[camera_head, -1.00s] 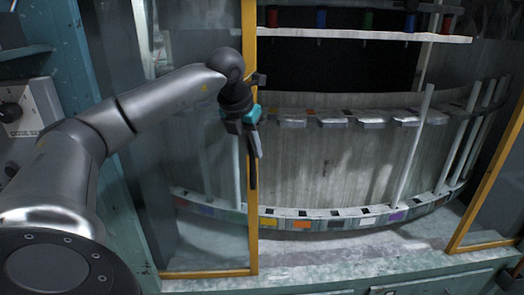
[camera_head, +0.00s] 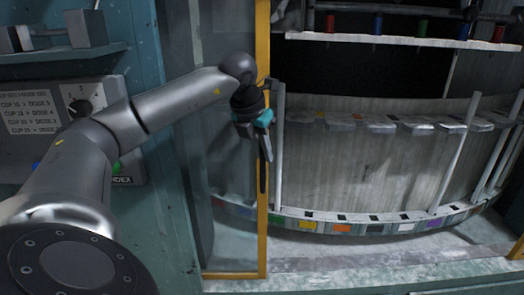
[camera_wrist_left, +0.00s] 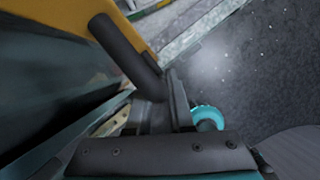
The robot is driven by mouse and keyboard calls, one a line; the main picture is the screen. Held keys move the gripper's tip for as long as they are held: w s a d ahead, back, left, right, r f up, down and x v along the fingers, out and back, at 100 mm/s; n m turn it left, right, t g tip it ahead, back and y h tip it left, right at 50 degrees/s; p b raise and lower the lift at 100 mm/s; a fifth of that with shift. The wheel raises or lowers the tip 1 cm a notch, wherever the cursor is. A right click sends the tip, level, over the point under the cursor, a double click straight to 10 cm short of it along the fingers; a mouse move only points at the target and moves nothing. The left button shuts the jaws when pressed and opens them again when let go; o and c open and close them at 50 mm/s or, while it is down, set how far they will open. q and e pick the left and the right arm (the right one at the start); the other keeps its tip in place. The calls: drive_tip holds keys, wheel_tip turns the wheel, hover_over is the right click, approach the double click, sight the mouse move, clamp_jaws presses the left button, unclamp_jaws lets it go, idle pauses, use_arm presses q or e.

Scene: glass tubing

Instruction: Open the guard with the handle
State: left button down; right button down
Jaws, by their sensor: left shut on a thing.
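The guard is a glass panel (camera_head: 232,190) with a yellow upright edge (camera_head: 263,215), standing at the left of the wide opening. A dark bar handle (camera_head: 263,178) runs along that edge. It also shows in the left wrist view as a dark cylinder (camera_wrist_left: 128,55) beside the yellow frame (camera_wrist_left: 75,14). My left gripper (camera_head: 262,122) is shut on the handle; its fingers are partly hidden by the gripper body. The guard stands partly open, with the drum exposed to the right of its edge. My right gripper is out of view.
Behind the opening stands a curved drum (camera_head: 350,170) with coloured squares along its lower rim and upright rods. A white shelf (camera_head: 400,41) holds coloured pieces above. A control box (camera_head: 30,112) with a knob is at left, below a shelf with grey blocks.

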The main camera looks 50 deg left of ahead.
use_arm(q)
drive_tip(key=c, duration=0.8)
unclamp_jaws()
drive_tip(key=shift+r, duration=0.1)
drive_tip(key=p+v, duration=0.2)
drive_tip(key=v, duration=1.3)
